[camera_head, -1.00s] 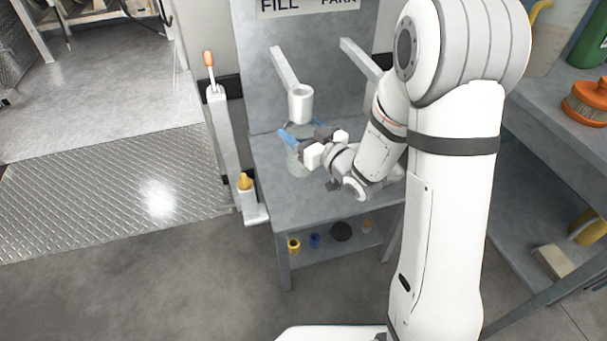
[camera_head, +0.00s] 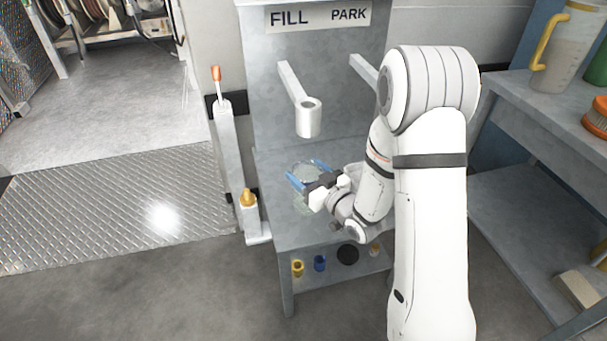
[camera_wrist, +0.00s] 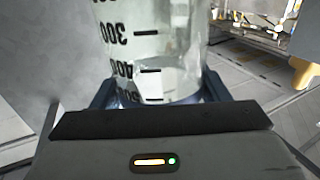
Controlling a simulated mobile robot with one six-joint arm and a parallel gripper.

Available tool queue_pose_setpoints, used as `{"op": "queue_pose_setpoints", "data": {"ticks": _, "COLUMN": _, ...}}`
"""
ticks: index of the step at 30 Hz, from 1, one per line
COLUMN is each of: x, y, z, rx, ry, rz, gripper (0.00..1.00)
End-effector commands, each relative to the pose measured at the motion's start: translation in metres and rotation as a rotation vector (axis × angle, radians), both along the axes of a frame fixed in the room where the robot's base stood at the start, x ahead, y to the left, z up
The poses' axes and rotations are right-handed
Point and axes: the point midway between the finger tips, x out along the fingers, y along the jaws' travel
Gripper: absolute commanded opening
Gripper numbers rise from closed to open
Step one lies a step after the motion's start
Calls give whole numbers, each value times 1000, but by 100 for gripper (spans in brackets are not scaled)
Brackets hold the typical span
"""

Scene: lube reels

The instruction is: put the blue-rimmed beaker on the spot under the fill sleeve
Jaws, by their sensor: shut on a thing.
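The clear beaker (camera_head: 303,171) is between the fingers of my gripper (camera_head: 309,174), over the grey bench. In the wrist view the beaker (camera_wrist: 155,45) fills the top middle, with black scale marks, between the two fingers. The white fill sleeve (camera_head: 308,119) hangs from an arm on the back panel under the word FILL, above and behind the beaker. I cannot tell whether the beaker touches the bench, and the spot under the sleeve is not clearly visible.
The grey bench (camera_head: 272,184) has a lower shelf with a yellow cup (camera_head: 297,268), a blue cup (camera_head: 319,263) and a dark disc (camera_head: 348,254). A white post (camera_head: 229,150) stands at its left. A second arm hangs under PARK. A workbench (camera_head: 520,125) is at right.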

Motion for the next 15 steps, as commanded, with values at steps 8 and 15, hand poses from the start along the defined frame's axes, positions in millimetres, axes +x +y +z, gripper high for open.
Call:
{"op": "queue_pose_setpoints", "data": {"ticks": 8, "x": 0, "y": -1, "z": -2, "rx": 0, "ry": 0, "rz": -1, "gripper": 71}}
{"op": "queue_pose_setpoints", "data": {"ticks": 15, "x": 0, "y": -1, "z": -2, "rx": 0, "ry": 0, "rz": -2, "gripper": 90}}
